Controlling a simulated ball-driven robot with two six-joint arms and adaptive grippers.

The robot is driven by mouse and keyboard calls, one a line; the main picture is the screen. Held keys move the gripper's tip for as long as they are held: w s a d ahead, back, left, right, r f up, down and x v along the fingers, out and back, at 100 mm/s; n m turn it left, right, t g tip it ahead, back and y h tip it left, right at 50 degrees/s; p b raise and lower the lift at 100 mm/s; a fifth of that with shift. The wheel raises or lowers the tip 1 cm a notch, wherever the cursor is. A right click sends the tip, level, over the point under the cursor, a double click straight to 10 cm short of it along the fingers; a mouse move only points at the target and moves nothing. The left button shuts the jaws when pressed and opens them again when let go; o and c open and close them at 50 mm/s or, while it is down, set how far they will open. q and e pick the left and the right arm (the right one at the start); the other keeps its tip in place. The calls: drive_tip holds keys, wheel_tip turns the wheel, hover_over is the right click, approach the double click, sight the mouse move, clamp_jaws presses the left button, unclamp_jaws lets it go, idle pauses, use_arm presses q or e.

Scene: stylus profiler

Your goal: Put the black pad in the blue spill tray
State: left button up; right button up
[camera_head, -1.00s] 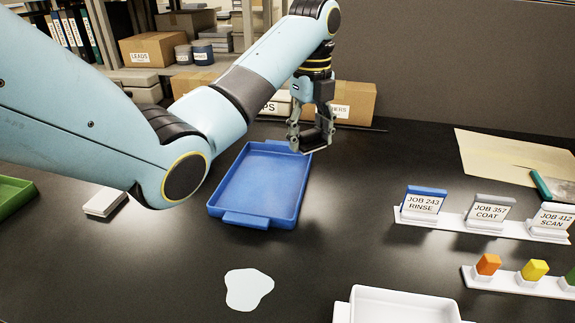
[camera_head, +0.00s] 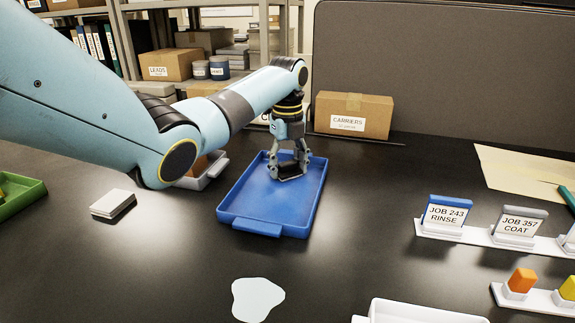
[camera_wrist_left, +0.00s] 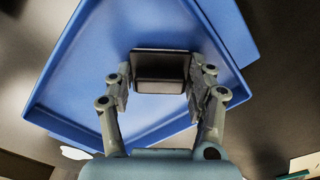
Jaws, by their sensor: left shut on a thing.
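The blue spill tray (camera_head: 245,201) lies on the dark bench near the middle of the head view; its floor also shows in the left wrist view (camera_wrist_left: 80,85). My left gripper (camera_head: 290,176) is over the far part of the tray, inside its rim as seen from the head. In the left wrist view my left gripper (camera_wrist_left: 160,85) is shut on the black pad (camera_wrist_left: 160,70), with a finger on either side. I cannot tell whether the pad touches the tray floor. My right gripper is not in view.
A pale puddle (camera_head: 257,299) is in front. Job card holders (camera_head: 445,215) stand at right. A CARRIERS box (camera_head: 352,114) is behind.

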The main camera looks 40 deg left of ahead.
sight(288, 162)
use_arm(q)
drive_tip(key=shift+f, duration=0.2)
drive_tip(key=o, duration=1.2)
drive_tip(key=shift+r, duration=0.1)
wheel_tip(288, 162, up, 12)
drive_tip(key=shift+r, duration=0.1)
